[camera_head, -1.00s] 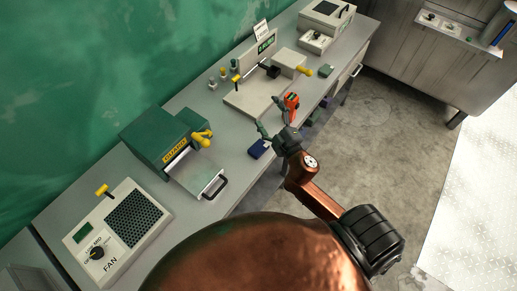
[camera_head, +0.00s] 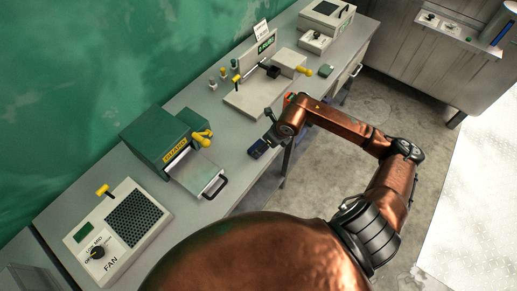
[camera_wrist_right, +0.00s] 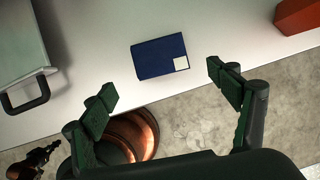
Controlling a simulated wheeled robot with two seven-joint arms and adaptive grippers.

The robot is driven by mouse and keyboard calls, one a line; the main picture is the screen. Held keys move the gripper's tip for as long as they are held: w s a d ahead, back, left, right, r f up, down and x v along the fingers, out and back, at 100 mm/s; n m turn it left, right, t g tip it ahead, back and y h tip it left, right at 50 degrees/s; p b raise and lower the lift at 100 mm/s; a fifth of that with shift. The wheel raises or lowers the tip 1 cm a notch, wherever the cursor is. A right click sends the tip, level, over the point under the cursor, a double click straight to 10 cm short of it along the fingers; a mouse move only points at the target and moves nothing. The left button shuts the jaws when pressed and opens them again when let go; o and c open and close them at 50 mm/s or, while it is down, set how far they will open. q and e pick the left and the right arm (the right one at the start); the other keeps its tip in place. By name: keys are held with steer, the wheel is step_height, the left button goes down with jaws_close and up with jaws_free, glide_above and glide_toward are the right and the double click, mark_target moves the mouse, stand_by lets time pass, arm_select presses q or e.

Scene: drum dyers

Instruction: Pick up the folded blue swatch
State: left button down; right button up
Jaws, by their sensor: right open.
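The folded blue swatch (camera_head: 257,149) lies flat near the front edge of the grey bench. In the right wrist view the swatch (camera_wrist_right: 155,58) is dark blue with a small white square at one corner. My right gripper (camera_wrist_right: 161,82) is open and empty, its green-padded fingers apart. The swatch appears beyond and between the fingertips, touching neither. In the head view my right gripper (camera_head: 268,134) is close to the swatch, partly hidden by its own arm. A small dark jointed part at the wrist view's lower left may be my left gripper; its jaws are unclear.
The green box with a metal tray and dark handle (camera_head: 213,187) stands left of the swatch. A red-orange block (camera_wrist_right: 298,15) lies to its right. The fan unit (camera_head: 120,225) is at the near left, the press (camera_head: 262,90) farther back. Floor lies beyond the bench edge.

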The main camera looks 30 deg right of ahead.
mark_target(260, 141)
steer(key=x, duration=0.3)
steer(key=w+p+x, duration=0.1)
steer(key=x, duration=0.2)
steer(key=shift+a, duration=0.1)
steer(key=shift+w+f, duration=0.15)
steer(key=shift+f, duration=0.3)
steer(key=shift+c, duration=0.5)
steer(key=c, duration=1.1)
steer(key=shift+r, duration=0.1)
